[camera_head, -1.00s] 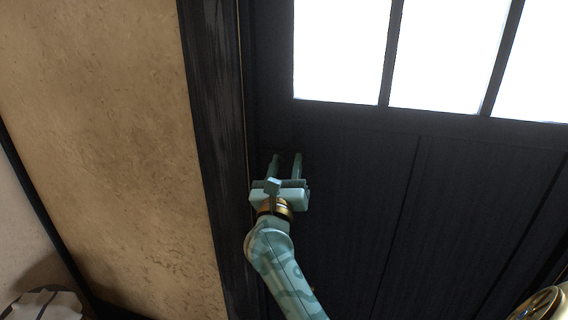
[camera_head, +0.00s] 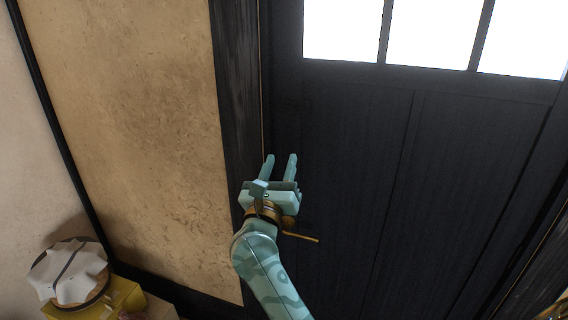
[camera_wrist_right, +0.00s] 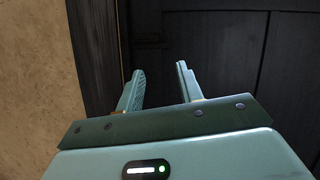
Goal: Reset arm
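My right gripper (camera_head: 280,168) is a pale green two-finger gripper in front of the dark door (camera_head: 350,150), near its left frame. Its fingers are apart with nothing between them. The right wrist view also shows the two fingers (camera_wrist_right: 158,90) spread and empty, pointing at the dark door and frame. A brass door handle (camera_head: 302,236) sticks out to the right just below the gripper; part of it is hidden behind the gripper and wrist. I cannot tell whether they touch. My left gripper is not in view.
A dark wooden door frame (camera_head: 238,100) stands left of the door, beside a tan clay wall (camera_head: 140,120). At the lower left, a round item with a white cloth (camera_head: 72,275) rests on a yellow box (camera_head: 122,297). Bright window panes (camera_head: 430,30) fill the door's top.

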